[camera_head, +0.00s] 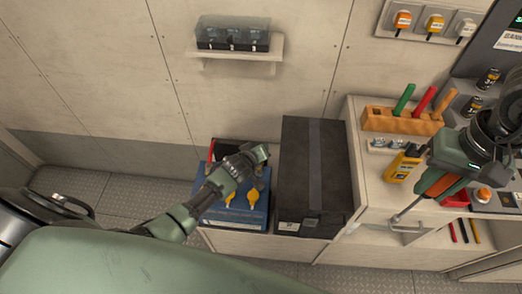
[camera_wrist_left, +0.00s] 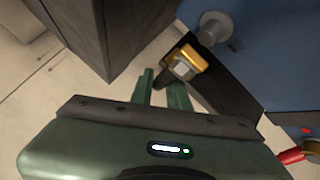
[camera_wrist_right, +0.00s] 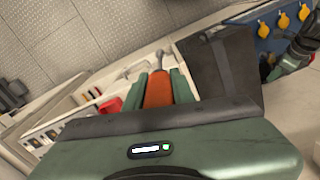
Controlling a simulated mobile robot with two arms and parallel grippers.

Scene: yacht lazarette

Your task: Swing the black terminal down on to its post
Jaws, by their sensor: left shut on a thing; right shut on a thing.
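The blue battery (camera_head: 236,214) stands on a low ledge against the wall. My left gripper (camera_head: 258,153) is over its back right part and hides some of it. In the left wrist view the black terminal (camera_wrist_left: 220,100) has a brass clamp with a grey nut (camera_wrist_left: 187,62). My left gripper (camera_wrist_left: 164,82) is shut on its black part. A round grey post (camera_wrist_left: 217,26) on the battery is beside the clamp, apart from it in this view. My right gripper (camera_head: 440,178) is shut on the orange handle (camera_wrist_right: 158,90) of a grey-shafted tool, held clear of the battery.
A tall dark box (camera_head: 312,160) stands close to the battery's right. A red lead (camera_wrist_left: 291,156) is at the battery's other end. The right counter (camera_head: 370,200) bears a wooden tool rack (camera_head: 385,122) and a yellow meter (camera_head: 402,168). A shelf (camera_head: 275,50) is above.

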